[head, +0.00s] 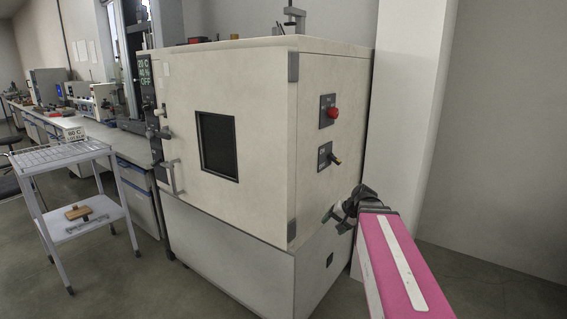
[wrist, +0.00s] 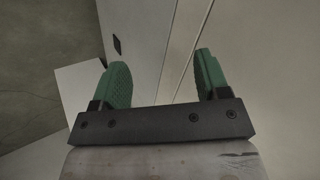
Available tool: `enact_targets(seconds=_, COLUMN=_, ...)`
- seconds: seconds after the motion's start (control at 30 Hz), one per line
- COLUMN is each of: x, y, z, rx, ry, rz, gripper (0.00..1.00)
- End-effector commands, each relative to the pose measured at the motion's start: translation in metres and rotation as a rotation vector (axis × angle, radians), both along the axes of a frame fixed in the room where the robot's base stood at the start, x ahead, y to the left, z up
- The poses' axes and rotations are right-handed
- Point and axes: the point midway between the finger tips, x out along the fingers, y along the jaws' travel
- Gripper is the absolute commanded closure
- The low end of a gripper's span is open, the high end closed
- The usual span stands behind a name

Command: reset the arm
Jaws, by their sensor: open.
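My gripper (head: 334,219) is at the end of my pink arm, in front of the lower right side of a large cream test chamber (head: 260,125). In the wrist view its two green fingers (wrist: 160,82) stand wide apart with nothing between them. Pale panels and a dark slot show beyond the fingers. I cannot tell how near the fingertips are to the chamber's side.
The chamber's side has a red knob (head: 333,112) and a dark switch (head: 326,156). Its door has a dark window (head: 217,146) and a handle (head: 173,177). A wire-topped cart (head: 63,155) stands left. A white pillar (head: 405,120) is close right of the chamber.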

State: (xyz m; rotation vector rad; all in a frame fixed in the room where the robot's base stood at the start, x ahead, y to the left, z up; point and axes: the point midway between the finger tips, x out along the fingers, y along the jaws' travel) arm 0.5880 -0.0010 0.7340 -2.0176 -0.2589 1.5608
Motion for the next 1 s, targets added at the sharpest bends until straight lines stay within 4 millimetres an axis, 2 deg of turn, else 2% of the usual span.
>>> enact_targets(seconds=0.03, x=-0.013, y=0.004, z=-0.022, rx=-0.054, ry=0.033, rz=0.022, gripper=0.31)
enact_targets(seconds=0.2, x=-0.050, y=0.008, z=-0.084, rx=-0.241, ry=0.122, rz=0.105, gripper=0.31)
enact_targets(seconds=0.4, x=-0.089, y=0.005, z=-0.137, rx=-0.435, ry=0.202, rz=0.205, gripper=0.31)
enact_targets(seconds=0.6, x=-0.109, y=0.002, z=-0.159, rx=-0.537, ry=0.236, rz=0.261, gripper=0.31)
enact_targets(seconds=1.0, x=-0.110, y=0.001, z=-0.161, rx=-0.552, ry=0.240, rz=0.269, gripper=0.31)
